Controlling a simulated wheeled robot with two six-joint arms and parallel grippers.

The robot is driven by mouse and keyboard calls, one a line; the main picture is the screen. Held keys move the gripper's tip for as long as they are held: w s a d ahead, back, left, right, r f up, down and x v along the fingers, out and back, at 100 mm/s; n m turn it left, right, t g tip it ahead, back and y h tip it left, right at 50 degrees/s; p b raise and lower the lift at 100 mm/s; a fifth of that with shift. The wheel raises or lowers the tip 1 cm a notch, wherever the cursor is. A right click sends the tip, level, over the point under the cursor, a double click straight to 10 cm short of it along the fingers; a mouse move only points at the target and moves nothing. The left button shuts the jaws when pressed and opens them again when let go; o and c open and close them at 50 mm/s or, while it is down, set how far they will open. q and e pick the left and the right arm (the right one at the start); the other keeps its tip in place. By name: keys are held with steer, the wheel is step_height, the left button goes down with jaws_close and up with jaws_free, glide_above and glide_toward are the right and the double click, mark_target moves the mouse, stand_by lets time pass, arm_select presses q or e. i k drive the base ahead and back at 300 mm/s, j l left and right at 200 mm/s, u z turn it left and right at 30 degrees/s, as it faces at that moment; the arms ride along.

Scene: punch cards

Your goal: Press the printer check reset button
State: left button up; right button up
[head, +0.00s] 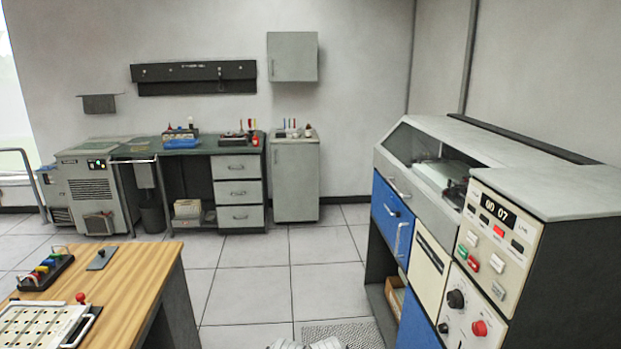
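The printer (457,140) stands at the right, a grey-topped cabinet with blue doors and a sloped window. Below the display is a lit red indicator (498,231) between dark ones. A black knob (455,299) and a large red knob (479,328) sit at the bottom. The labels are too small to read. Neither gripper is recognisable in view.
A wooden table (140,275) at lower left holds a punched board (38,325) and a rack of coloured pieces (45,272). A desk (235,150) and a grey cabinet (295,180) line the back wall. The tiled floor (265,250) between table and printer is open.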

mark_target(496, 289)
steer(key=i+l+z, duration=0.25)
steer(key=z, duration=0.2)
steer(key=i+l+z, duration=0.4)
steer(key=k+j, duration=0.05)
